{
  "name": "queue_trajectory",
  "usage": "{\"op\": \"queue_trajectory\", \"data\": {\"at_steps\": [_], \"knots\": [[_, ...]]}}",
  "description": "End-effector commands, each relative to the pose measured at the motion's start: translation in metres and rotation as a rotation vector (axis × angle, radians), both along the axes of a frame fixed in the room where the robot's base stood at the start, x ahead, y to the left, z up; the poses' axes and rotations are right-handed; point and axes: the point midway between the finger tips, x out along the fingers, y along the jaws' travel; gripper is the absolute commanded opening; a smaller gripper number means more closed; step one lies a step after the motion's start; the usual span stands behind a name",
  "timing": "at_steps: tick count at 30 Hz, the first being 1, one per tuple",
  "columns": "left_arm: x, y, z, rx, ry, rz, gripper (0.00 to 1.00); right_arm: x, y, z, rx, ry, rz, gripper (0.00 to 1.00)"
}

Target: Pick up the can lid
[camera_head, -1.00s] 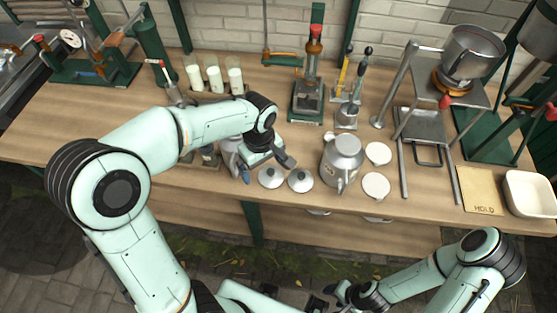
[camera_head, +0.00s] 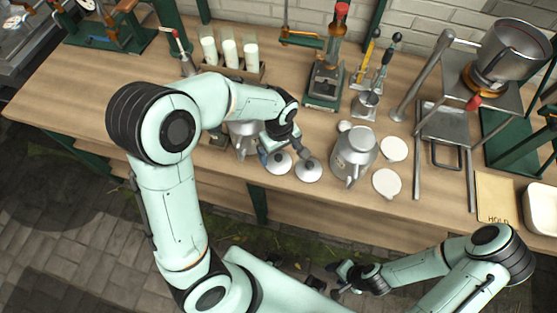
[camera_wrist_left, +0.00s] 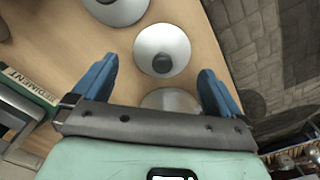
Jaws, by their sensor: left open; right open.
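Two domed silver lids with knobs lie near the bench's front edge in the head view: a left lid (camera_head: 278,163) and a right lid (camera_head: 308,170). My left gripper (camera_head: 284,154) is low over the left lid, open and empty. In the left wrist view its blue fingers (camera_wrist_left: 158,72) stand apart. One lid with a dark knob (camera_wrist_left: 162,50) shows whole just beyond the fingertips. Another pale round top (camera_wrist_left: 170,100) lies between the fingers, partly hidden by the gripper body. My right gripper (camera_head: 346,278) is open, away from the bench at the lower middle.
A silver can (camera_head: 355,155) stands right of the lids, with two white discs (camera_head: 393,148) (camera_head: 386,183) beside it. Another metal can (camera_head: 243,140) stands left, partly behind my arm. A rack of white-filled glasses (camera_head: 230,54) is behind.

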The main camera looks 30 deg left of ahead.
Motion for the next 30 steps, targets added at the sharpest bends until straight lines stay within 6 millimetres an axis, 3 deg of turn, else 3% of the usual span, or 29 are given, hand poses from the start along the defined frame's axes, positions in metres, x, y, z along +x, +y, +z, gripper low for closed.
{"op": "queue_trajectory", "data": {"at_steps": [9,17,21,30], "knots": [[-0.003,0.003,-0.043,0.001,0.004,0.001,1.00,0.000,0.000,0.000,0.000,0.000,0.000,0.54],[-0.002,0.002,-0.045,0.001,0.001,0.001,1.00,0.000,0.000,0.000,0.000,0.000,0.000,0.54],[-0.002,0.002,-0.045,0.001,0.001,0.001,0.58,0.000,0.000,0.000,0.000,0.000,0.000,0.54],[-0.002,0.002,-0.044,0.000,0.000,0.001,0.56,0.000,0.000,0.000,0.000,0.000,0.000,0.54]]}}
